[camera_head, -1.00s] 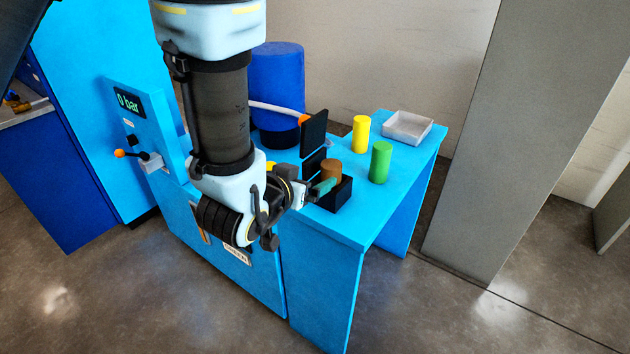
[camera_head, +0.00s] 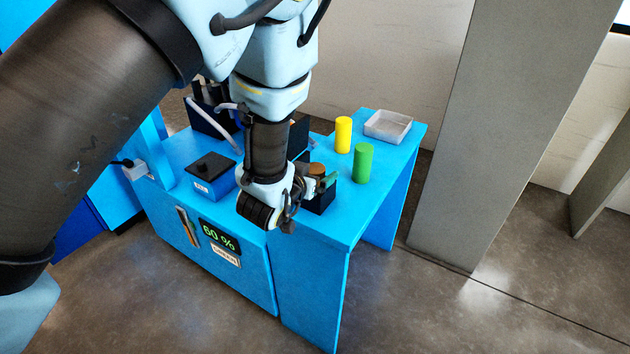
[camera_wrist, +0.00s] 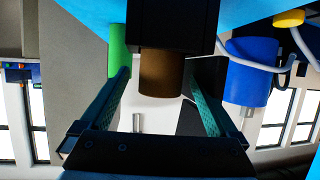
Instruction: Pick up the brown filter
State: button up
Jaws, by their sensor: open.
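The brown filter (camera_head: 317,169) is a short upright cylinder in a black holder (camera_head: 320,203) on the blue table, partly hidden by my gripper (camera_head: 313,184) in the head view. In the wrist view the brown filter (camera_wrist: 160,75) sticks out of the black holder (camera_wrist: 175,25), between the two green-padded fingers of my gripper (camera_wrist: 160,84). The fingers are open, one on each side, with a visible gap to the filter on both sides. The lower part of the filter is hidden in the holder.
A green cylinder (camera_head: 362,162) and a yellow cylinder (camera_head: 343,134) stand close behind and right of the holder. A white tray (camera_head: 388,127) lies at the table's back. A black-lidded box (camera_head: 210,174) stands left of my arm. The table's front right is clear.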

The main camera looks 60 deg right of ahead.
jog(key=shift+w+d+f, duration=0.1)
jog(key=shift+d, duration=0.1)
grip_shut()
dwell(0.7)
